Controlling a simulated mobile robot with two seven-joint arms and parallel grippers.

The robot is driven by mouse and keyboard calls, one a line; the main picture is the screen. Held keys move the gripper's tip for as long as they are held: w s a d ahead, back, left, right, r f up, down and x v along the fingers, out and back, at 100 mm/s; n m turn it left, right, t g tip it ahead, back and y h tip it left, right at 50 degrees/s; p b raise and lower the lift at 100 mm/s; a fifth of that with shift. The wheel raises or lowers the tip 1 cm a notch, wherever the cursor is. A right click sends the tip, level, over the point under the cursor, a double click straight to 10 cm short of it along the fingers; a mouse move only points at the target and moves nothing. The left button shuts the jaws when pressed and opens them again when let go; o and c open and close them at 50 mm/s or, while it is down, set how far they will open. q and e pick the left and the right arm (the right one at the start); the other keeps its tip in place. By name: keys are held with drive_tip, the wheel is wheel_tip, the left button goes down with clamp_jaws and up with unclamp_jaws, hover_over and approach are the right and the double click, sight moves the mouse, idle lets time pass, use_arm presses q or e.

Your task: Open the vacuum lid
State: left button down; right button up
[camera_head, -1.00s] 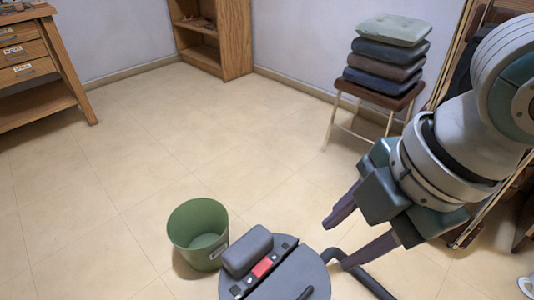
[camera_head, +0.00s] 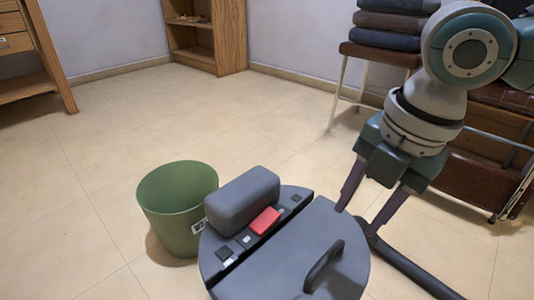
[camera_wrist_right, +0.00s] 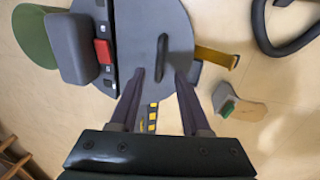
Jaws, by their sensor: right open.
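The vacuum's grey rounded lid (camera_head: 290,245) has a dark raised handle (camera_head: 323,266) and lies flat. Beside it are a red button (camera_head: 265,220) and a grey box-shaped part (camera_head: 242,200). My right gripper (camera_head: 357,220) is open and empty, pointing down near the lid's right edge. In the right wrist view the lid (camera_wrist_right: 180,25) and handle (camera_wrist_right: 162,56) also show. There the fingertips of my right gripper (camera_wrist_right: 160,75) appear on either side of the handle's near end, but I cannot tell the height gap. My left gripper is not in view.
A green bin (camera_head: 178,210) stands left of the vacuum. A dark hose (camera_head: 415,268) runs over the floor at right. A chair with stacked cushions (camera_head: 385,30) and a brown leather piece (camera_head: 465,185) stand behind my right arm. The floor at left is clear.

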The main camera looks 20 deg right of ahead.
sight(335, 250)
drive_tip(key=f+b, duration=0.2)
drive_tip(key=f, duration=0.1)
drive_tip(key=w+f+b, duration=0.1)
drive_tip(key=f+b, duration=0.1)
drive_tip(key=f, duration=0.1)
drive_tip(key=f+b, duration=0.2)
drive_tip(key=b, duration=0.1)
drive_tip(key=shift+w+a+f, duration=0.3)
drive_tip(key=shift+a+f, duration=0.1)
drive_tip(key=shift+c, duration=0.2)
clamp_jaws()
idle(0.6)
